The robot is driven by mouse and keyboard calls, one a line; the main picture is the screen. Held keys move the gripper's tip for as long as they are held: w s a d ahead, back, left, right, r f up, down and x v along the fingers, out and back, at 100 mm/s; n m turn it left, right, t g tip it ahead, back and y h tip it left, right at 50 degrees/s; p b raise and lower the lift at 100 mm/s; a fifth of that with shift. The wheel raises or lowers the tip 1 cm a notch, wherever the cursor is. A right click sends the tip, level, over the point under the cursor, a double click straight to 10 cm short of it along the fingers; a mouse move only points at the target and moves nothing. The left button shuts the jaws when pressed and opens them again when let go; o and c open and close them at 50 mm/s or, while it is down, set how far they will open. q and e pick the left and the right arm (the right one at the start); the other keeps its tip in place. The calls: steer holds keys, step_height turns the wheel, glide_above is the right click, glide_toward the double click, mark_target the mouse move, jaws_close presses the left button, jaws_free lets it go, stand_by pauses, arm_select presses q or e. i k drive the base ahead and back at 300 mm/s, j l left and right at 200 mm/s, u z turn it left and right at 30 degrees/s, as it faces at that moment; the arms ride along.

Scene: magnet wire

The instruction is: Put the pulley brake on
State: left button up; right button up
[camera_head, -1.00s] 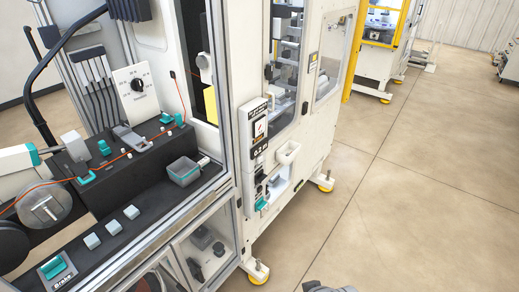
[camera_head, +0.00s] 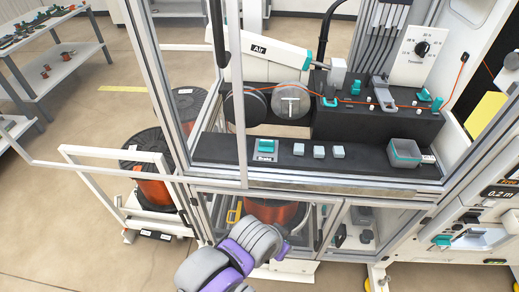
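A teal-topped switch labelled "Brake" (camera_head: 267,146) sits at the front left of the black bench inside the machine frame. Behind it is a round silver pulley (camera_head: 291,103) with a T-shaped mark on its face. A darker wheel (camera_head: 247,106) is to its left. An orange wire (camera_head: 350,101) runs from the pulley area to the right. A purple and grey part of one of my arms shows at the bottom, below the bench and in front of the lower cabinet. No fingertips of either gripper are visible.
Metal frame posts (camera_head: 235,90) and a lower rail (camera_head: 320,186) border the bench opening. Three grey buttons (camera_head: 318,151) and a teal-rimmed bin (camera_head: 404,152) lie right of the brake switch. A copper spool (camera_head: 153,188) and white guard rail (camera_head: 115,152) stand at left.

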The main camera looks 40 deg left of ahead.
mark_target(265, 145)
steer(key=u, duration=1.4)
